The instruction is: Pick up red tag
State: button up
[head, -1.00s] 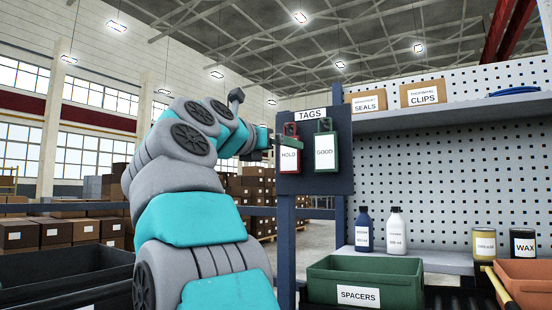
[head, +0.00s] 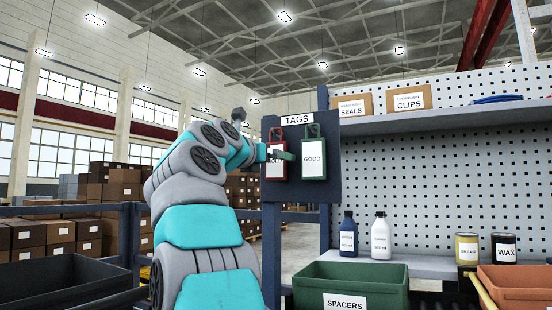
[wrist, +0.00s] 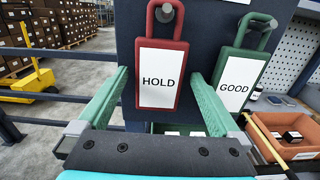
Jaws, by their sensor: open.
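The red tag (wrist: 161,52), with a white HOLD label, hangs by its loop from a peg on the dark TAGS board (head: 328,180). It also shows in the head view (head: 275,170), partly hidden by my gripper. The green GOOD tag (head: 314,145) hangs to its right; it also shows in the wrist view (wrist: 258,46). My gripper (wrist: 160,95) is open, with one green finger on each side of the red tag's lower part. The right finger lies between the red and green tags, close to the green one. I cannot tell whether either finger touches a tag.
A shelf (head: 440,118) with boxes stands right of the board. Below are two bottles, tins, a green SPACERS bin (head: 350,275) and an orange bin (head: 520,285). A dark rail (head: 60,210) and stacked cartons stand left. A yellow pallet truck (wrist: 28,88) is on the floor.

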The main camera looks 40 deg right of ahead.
jog(key=c, duration=1.3)
